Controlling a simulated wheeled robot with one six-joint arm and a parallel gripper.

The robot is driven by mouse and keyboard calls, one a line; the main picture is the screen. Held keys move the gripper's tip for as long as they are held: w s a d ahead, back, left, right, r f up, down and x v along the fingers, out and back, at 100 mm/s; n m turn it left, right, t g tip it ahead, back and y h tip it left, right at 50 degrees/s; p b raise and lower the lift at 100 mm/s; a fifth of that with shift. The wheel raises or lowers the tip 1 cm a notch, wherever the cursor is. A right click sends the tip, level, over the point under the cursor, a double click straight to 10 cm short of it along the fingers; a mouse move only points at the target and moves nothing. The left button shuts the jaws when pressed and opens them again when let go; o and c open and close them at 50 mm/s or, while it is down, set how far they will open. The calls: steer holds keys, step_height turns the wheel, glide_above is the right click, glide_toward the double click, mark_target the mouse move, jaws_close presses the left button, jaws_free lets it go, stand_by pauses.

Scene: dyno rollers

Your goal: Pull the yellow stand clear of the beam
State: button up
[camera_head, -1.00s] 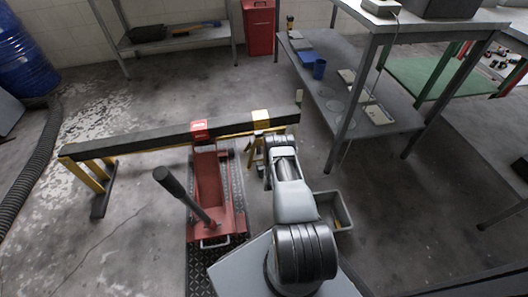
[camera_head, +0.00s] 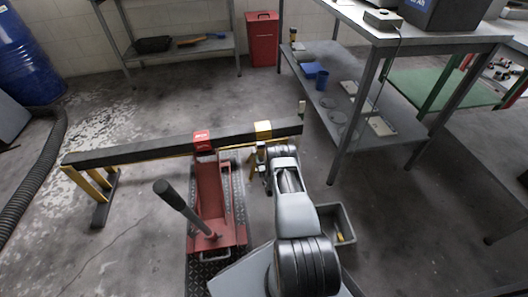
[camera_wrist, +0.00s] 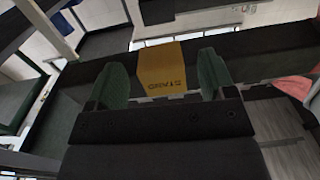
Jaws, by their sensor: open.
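The yellow stand's block (camera_head: 263,130) shows at the beam's right part in the head view, its lower part largely hidden by my arm. In the wrist view the yellow block (camera_wrist: 164,68), marked with the word STAND, lies between the two green fingers of my gripper (camera_wrist: 162,80). My gripper is open, with a gap visible on both sides of the block; I cannot tell whether it touches. The long dark beam (camera_head: 150,148) runs across the head view, and I cannot tell whether the stand bears it.
A red floor jack (camera_head: 211,190) with its red saddle (camera_head: 202,139) at the beam stands left of my arm. Another yellow stand (camera_head: 92,182) is at the beam's left end. A grey bin (camera_head: 341,226) sits right of my arm. A workbench (camera_head: 385,38) stands farther right.

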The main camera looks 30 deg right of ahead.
mark_target(261, 144)
steer(key=b+x, duration=0.2)
steer(key=x, duration=0.2)
steer(key=b+x, duration=0.2)
steer(key=x, duration=0.3)
steer(key=b+x, duration=0.3)
steer(key=x, duration=0.1)
steer(key=shift+w+f, duration=0.15)
steer(key=shift+f, duration=0.2)
steer(key=shift+r, duration=0.2)
steer(key=shift+c, duration=0.3)
jaws_close()
